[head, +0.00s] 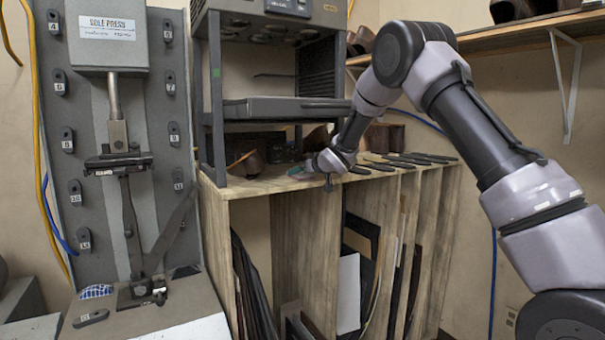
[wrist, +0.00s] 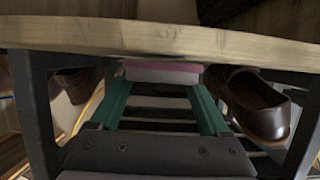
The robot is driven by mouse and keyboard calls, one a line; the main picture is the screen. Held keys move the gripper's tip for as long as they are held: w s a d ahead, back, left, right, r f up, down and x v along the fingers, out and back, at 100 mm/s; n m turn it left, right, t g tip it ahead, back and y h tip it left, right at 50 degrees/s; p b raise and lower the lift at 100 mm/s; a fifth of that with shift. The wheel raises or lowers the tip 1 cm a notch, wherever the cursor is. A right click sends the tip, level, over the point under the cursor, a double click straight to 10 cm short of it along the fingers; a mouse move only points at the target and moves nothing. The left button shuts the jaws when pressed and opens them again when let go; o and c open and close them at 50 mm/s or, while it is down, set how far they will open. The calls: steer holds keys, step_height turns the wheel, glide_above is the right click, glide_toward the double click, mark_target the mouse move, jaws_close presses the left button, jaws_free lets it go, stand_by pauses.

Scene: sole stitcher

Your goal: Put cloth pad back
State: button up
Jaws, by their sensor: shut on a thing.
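My gripper (head: 297,171) is over the wooden rack top, in front of the heater-like machine, with its green fingertips pointing left. In the wrist view, my gripper (wrist: 163,90) has one green fingertip on each side of a flat pink and pale piece. This piece, which looks like the cloth pad (wrist: 163,68), sits between the fingertips close to a wooden edge. I cannot tell whether it touches the wood. In the head view the held piece is too small to make out.
A brown shoe (wrist: 255,103) is close to the right fingertip. The rack top (head: 262,184) also holds dark flat tools (head: 405,160) on the right. The machine (head: 285,108) rises behind. A blue-and-white patterned item (head: 96,291) lies on the sole press base at left.

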steer(key=shift+f, duration=0.25)
steer(key=o, duration=1.3)
